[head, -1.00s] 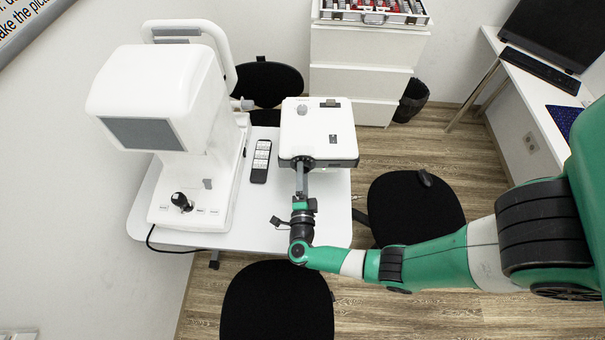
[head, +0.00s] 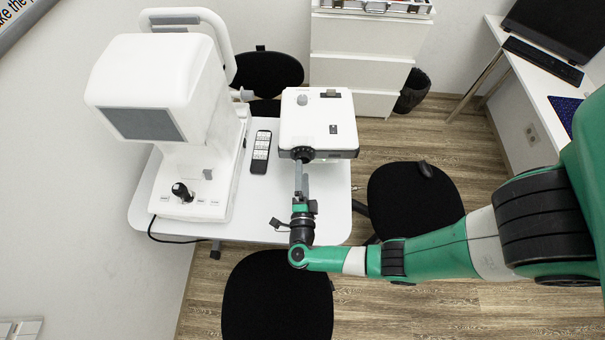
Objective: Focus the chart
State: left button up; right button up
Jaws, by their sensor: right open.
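A white chart projector (head: 318,122) stands on the white table at the right of its top. A dark round focus ring (head: 303,154) sits on its near face. My right gripper (head: 302,188) reaches up from the near side and its tip lies just below the ring. Its jaws are open. I cannot tell whether they touch the ring, as the fingers are small and seen from above. The projected chart is not in view. My left gripper is not in view.
A white eye-testing machine (head: 168,105) with a joystick fills the table's left side. A remote (head: 261,152) lies between it and the projector. The table (head: 255,225) is bare in front. Black stools (head: 277,300) stand near and right (head: 408,200). Drawers (head: 360,65) stand behind.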

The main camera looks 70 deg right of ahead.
jog(key=v, duration=0.8)
jog(key=shift+s+a+r, duration=0.1)
jog(key=shift+a, duration=0.05)
